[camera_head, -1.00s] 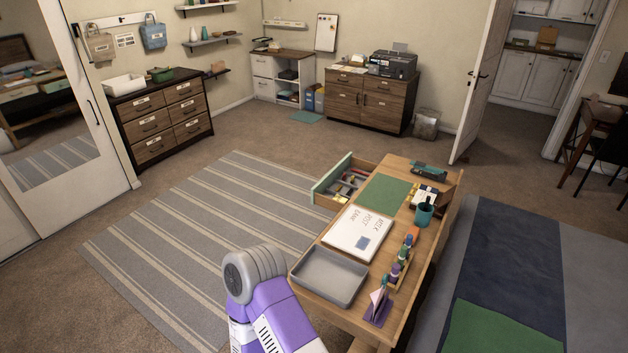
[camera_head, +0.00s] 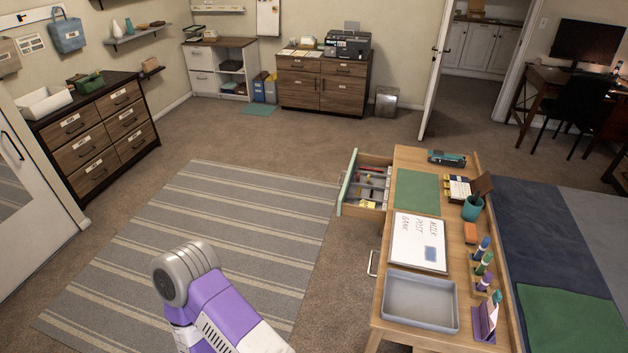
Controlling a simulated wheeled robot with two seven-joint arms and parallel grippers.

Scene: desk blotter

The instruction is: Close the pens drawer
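The pens drawer (camera_head: 348,187) stands pulled out from the left side of the wooden desk (camera_head: 449,234), at its far end. It has a pale green front, and a divided insert with pens and small items shows inside. A purple and grey part of my arm (camera_head: 215,306) shows at the bottom, left of the desk and well apart from the drawer. Neither of my grippers shows in this view.
On the desk are a green mat (camera_head: 417,191), a whiteboard (camera_head: 418,243), a grey tray (camera_head: 420,301), a teal cup (camera_head: 472,208) and several markers.

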